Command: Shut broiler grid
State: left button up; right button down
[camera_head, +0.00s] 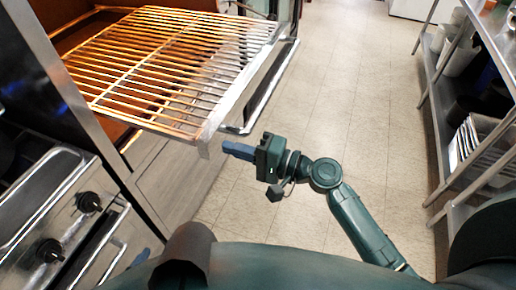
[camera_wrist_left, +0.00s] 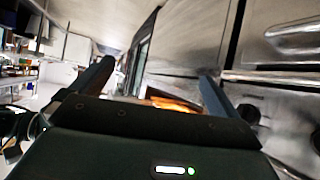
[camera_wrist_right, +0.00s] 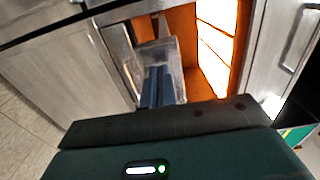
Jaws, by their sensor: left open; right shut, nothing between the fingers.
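The broiler grid (camera_head: 175,70) is a rack of metal bars, lit orange at the back. It sticks out of the open broiler housing in the head view, with a flat metal bar along its front edge. My right gripper (camera_head: 230,149) is shut and empty, just off the grid's near front corner; I cannot tell whether it touches. In the right wrist view its closed fingers (camera_wrist_right: 158,75) point at a metal part in front of the glowing broiler opening. My left gripper (camera_wrist_left: 156,73) is open and empty in the left wrist view, and hidden in the head view.
A stove front with black knobs (camera_head: 88,201) stands at the lower left. A metal shelf rack (camera_head: 440,150) with white dishes (camera_head: 467,143) lines the right. The tiled floor (camera_head: 345,80) between is clear.

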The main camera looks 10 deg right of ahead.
jog(key=shift+w+a, duration=0.4)
jog(key=shift+a, duration=0.2)
jog(key=shift+w+a, duration=0.1)
